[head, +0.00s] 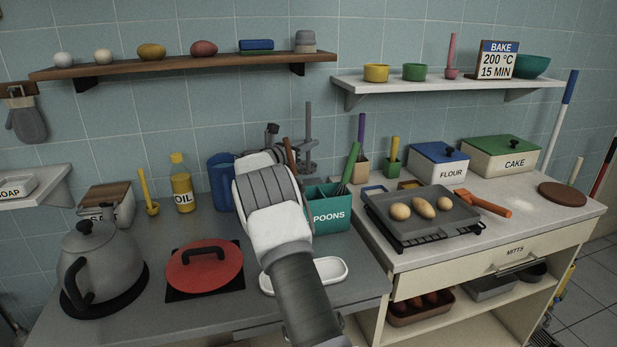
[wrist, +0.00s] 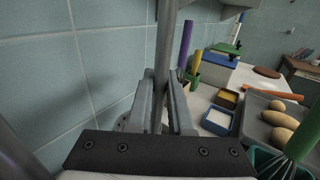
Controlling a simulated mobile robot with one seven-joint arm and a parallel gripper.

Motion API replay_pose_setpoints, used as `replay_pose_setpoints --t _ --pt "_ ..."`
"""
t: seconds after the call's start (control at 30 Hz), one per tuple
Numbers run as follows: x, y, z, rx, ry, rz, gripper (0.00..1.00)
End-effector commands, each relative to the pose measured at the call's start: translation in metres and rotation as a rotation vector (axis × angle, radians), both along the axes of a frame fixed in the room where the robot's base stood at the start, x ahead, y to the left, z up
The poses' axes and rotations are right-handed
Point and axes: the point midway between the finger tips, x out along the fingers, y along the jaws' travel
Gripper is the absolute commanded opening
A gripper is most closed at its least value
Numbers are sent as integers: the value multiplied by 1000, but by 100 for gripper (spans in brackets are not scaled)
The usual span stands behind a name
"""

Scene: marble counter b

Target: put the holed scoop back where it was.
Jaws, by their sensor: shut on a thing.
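My gripper (wrist: 164,95) is shut on a grey upright rod, which looks like the handle of the holed scoop (wrist: 165,40). In the head view the grey scoop (head: 308,118) stands upright behind my wrist, near the tiled wall. A pale rounded part shows low behind the fingers in the wrist view; I cannot make out its holes. The gripper (head: 307,148) is partly hidden by my arm in the head view. A teal SPOONS holder (head: 330,214) stands to the right of my wrist, with a green-handled whisk (head: 349,168) in it.
A blue canister (head: 220,182) and an oil bottle (head: 182,185) stand left of my wrist. Small holders with a purple-handled tool (head: 361,135) and a yellow-handled tool (head: 394,150) stand right. The wall is close behind the scoop.

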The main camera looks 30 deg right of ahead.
Motion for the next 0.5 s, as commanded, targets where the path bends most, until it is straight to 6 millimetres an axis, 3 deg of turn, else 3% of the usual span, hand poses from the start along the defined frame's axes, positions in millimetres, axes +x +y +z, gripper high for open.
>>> replay_pose_setpoints --t 0.03,0.27,0.5 --pt "0 -1 -13 0 2 -2 0" --pt "0 0 -37 0 0 0 0" --pt "0 -1 -74 0 1 -1 0"
